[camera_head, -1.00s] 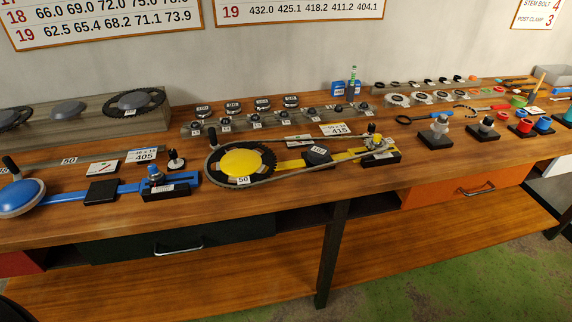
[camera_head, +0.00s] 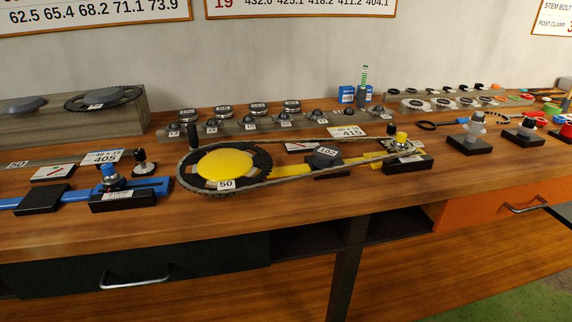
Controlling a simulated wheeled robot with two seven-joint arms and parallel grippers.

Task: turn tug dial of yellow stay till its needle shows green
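The yellow stay (camera_head: 292,170) lies along the bench in the middle of the view. A yellow disc (camera_head: 221,164) with a dark toothed ring marked 50 (camera_head: 226,184) sits at its left end. A chain (camera_head: 300,178) loops from this ring to the right end of the stay. A small yellow-topped knob (camera_head: 401,138) stands upright at that right end; I cannot tell for sure that it is the tug dial. A white plate with a red line (camera_head: 302,146) lies behind the stay, partly hidden by the chain. Its needle reading is too small to tell. Neither gripper is in view.
A blue stay (camera_head: 140,187) with a blue knob (camera_head: 108,171) lies to the left. A black block marked 102 (camera_head: 325,156) sits by the yellow stay. Card 415 (camera_head: 346,131) and rows of small parts stand behind. The bench front (camera_head: 320,210) is clear.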

